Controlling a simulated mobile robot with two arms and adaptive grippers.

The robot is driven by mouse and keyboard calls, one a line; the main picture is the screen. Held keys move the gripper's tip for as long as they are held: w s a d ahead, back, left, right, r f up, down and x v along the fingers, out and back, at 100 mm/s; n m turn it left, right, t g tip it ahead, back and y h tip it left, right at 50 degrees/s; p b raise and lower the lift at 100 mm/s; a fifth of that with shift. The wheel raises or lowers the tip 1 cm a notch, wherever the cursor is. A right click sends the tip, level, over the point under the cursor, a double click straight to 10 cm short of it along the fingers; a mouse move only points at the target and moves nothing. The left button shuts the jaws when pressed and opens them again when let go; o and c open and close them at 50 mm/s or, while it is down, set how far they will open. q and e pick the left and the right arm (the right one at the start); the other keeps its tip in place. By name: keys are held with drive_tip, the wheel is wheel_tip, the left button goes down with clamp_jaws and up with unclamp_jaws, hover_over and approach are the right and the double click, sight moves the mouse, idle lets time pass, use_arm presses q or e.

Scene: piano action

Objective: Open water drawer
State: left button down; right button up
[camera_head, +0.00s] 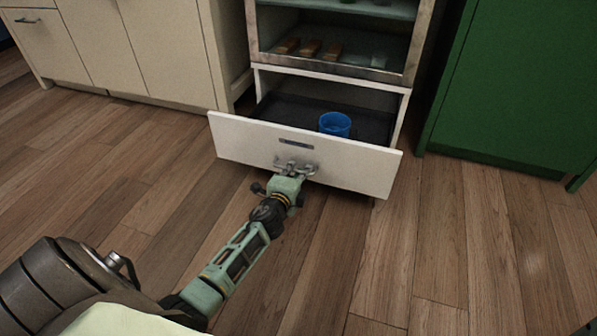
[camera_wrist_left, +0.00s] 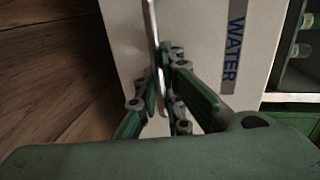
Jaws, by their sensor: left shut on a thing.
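The white water drawer (camera_head: 240,140) stands pulled out from the lower part of the cabinet in the head view. Its dark inside and a blue cup (camera_head: 335,124) in it can be seen. In the left wrist view, the drawer front (camera_wrist_left: 195,50) carries a blue "WATER" label (camera_wrist_left: 233,50). My left gripper (camera_head: 296,170) is at the middle of the drawer front, shut on the metal handle (camera_wrist_left: 152,45). The gripper's fingers show on both sides of the handle in the left wrist view. My right gripper is not in view.
Above the drawer is an open compartment (camera_head: 345,66) holding several brown items. Cream cabinets (camera_head: 160,50) stand at the left and a green cabinet (camera_head: 510,90) at the right. The wooden floor (camera_head: 430,240) in front and to the right is clear.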

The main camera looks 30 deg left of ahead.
use_arm(q)
drive_tip(key=c, duration=2.2)
unclamp_jaws()
drive_tip(key=shift+f, duration=0.1)
drive_tip(key=shift+o, duration=0.2)
drive_tip(key=v, duration=0.7)
drive_tip(key=shift+s, duration=0.2)
